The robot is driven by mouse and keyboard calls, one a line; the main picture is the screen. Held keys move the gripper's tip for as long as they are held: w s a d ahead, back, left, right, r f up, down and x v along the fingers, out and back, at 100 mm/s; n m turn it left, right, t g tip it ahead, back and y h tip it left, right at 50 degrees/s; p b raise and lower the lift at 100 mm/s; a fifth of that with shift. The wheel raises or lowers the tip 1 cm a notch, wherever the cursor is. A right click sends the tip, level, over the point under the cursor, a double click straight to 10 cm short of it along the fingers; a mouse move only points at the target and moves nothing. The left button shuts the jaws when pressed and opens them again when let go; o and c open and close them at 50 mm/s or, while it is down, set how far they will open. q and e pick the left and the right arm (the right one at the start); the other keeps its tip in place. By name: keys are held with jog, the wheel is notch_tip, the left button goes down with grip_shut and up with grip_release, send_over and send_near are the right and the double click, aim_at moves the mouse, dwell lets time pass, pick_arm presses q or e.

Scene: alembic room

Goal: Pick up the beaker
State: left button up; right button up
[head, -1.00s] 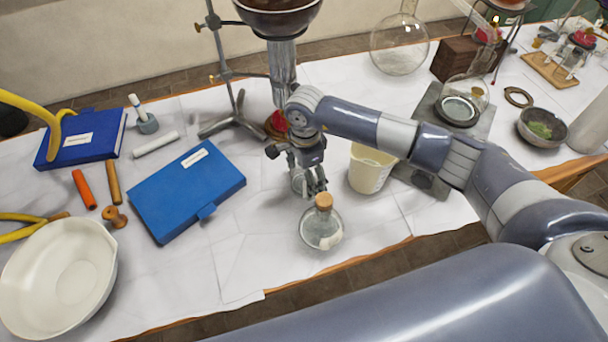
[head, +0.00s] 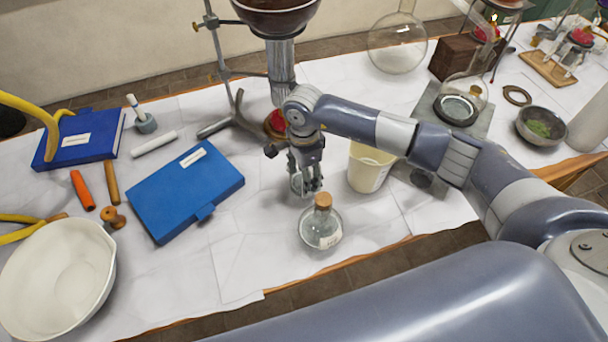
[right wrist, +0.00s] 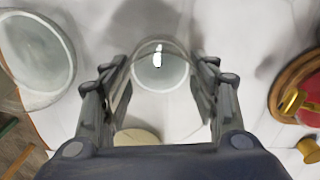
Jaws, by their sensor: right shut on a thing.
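The beaker is a small clear glass vessel (right wrist: 160,70), seen between the two fingers of my right gripper (right wrist: 160,92) in the right wrist view. My right gripper also shows in the head view (head: 305,184), pointing down over the white table, with its fingers closed around the glass. The fingers largely hide the beaker in the head view. I cannot tell whether its base touches the table. My left gripper is not in view.
A corked round flask (head: 320,229) stands close in front of my right gripper. A cream cup (head: 369,168) stands just right of it, under my right arm. A blue book (head: 186,191) lies to the left. A metal stand (head: 232,120) is behind.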

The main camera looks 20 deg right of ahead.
notch_tip(320, 180, up, 10)
jog(key=b, duration=0.2)
jog(key=shift+f, duration=0.2)
dwell(0.5)
dwell(1.1)
